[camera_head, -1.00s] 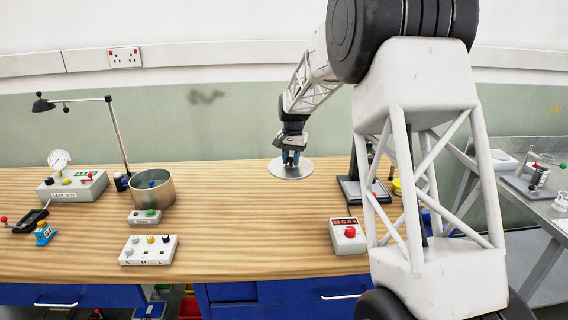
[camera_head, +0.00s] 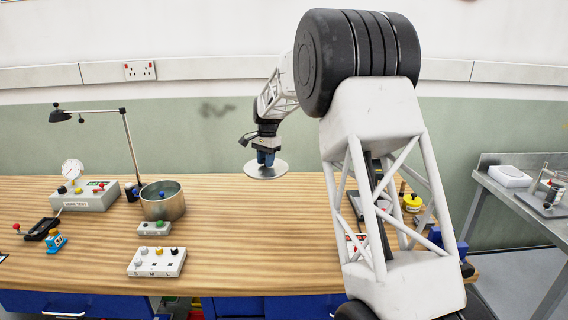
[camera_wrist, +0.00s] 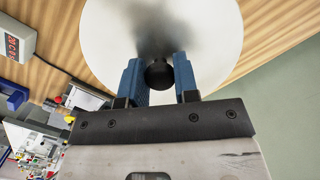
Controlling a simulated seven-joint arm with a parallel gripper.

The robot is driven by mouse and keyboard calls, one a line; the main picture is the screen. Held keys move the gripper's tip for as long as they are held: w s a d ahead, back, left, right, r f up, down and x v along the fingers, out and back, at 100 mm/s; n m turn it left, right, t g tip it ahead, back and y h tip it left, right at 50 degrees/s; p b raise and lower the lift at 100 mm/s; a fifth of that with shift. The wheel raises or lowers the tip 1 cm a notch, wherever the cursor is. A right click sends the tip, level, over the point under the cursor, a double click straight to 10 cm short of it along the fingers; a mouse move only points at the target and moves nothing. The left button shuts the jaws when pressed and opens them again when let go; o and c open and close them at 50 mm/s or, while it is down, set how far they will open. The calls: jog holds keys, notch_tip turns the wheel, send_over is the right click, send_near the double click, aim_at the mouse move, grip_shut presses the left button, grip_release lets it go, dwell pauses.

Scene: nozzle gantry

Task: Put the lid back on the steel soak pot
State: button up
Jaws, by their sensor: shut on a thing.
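The steel soak pot (camera_head: 163,206) stands open, with no lid on it, on the left half of the wooden bench in the head view. The round flat lid (camera_head: 266,172) is to the right of the pot and farther back. It also fills the top of the wrist view as a pale disc (camera_wrist: 205,22). My gripper (camera_head: 265,160) has its blue fingers shut on the lid's dark round knob (camera_wrist: 159,76). The lid looks level; whether it touches the bench is hard to tell. Something small and blue shows at the pot's inner wall.
A desk lamp (camera_head: 126,150) and a gauge box (camera_head: 85,196) stand left of the pot. A small box (camera_head: 153,228) and a switch box (camera_head: 157,261) are in front of it. Bare bench (camera_head: 225,215) lies between pot and lid.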

jog(key=a+f+m+t, duration=0.1)
jog(key=a+m, duration=1.1)
jog(key=a, duration=2.9)
jog(key=shift+s+f+m+y, duration=0.3)
jog(key=shift+s, duration=0.05)
jog(key=shift+f, duration=0.2)
jog(key=shift+d+f, duration=0.1)
jog(key=shift+f, duration=2.9)
jog(key=shift+f, duration=0.2)
jog(key=o, duration=1.5)
